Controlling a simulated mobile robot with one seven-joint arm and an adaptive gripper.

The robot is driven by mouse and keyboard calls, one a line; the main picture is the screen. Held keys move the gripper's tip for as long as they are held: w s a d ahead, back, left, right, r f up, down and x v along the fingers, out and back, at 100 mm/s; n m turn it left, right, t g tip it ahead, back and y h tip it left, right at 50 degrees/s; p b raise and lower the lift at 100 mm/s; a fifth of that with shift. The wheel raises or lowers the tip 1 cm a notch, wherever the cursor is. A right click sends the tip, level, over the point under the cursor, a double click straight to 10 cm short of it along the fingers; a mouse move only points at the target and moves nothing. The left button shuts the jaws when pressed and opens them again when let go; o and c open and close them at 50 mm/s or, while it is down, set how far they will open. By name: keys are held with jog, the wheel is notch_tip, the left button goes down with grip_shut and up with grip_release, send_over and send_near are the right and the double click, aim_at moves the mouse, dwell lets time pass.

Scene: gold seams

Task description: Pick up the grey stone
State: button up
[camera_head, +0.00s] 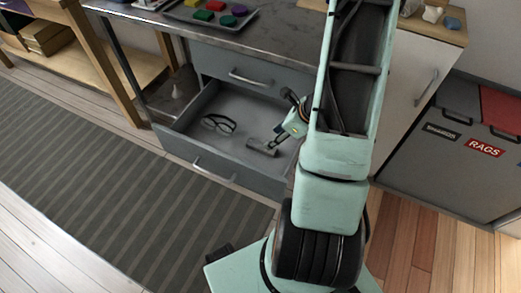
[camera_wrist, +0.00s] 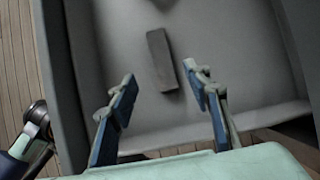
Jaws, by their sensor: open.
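The grey stone (camera_head: 262,147) is a small oblong block lying flat in the open drawer (camera_head: 228,178), towards its right side. In the wrist view the grey stone (camera_wrist: 160,57) lies lengthwise ahead of my gripper, with its near end between the lines of the two fingers. My gripper (camera_head: 278,139) is over the drawer, close to the stone. In the wrist view my gripper (camera_wrist: 159,80) is open, with nothing held between its fingers. I cannot tell the exact height gap to the stone.
Dark-framed glasses (camera_head: 218,123) lie in the drawer, left of the stone. The drawer's walls surround both. A closed drawer (camera_head: 247,82) and the countertop are above. A tray (camera_head: 171,13) of coloured pieces sits on top. A bin labelled RAGS (camera_head: 484,147) stands at right.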

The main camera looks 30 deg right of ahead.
aim_at(262, 148)
jog(key=b+x, duration=0.3)
jog(key=x, duration=0.4)
jog(key=shift+f, duration=0.4)
jog(key=shift+w+a+f, duration=0.15)
jog(key=shift+w+f, duration=0.15)
jog(key=shift+f+b, duration=0.2)
jog(key=shift+b, duration=0.15)
jog(key=shift+c, duration=0.3)
grip_shut()
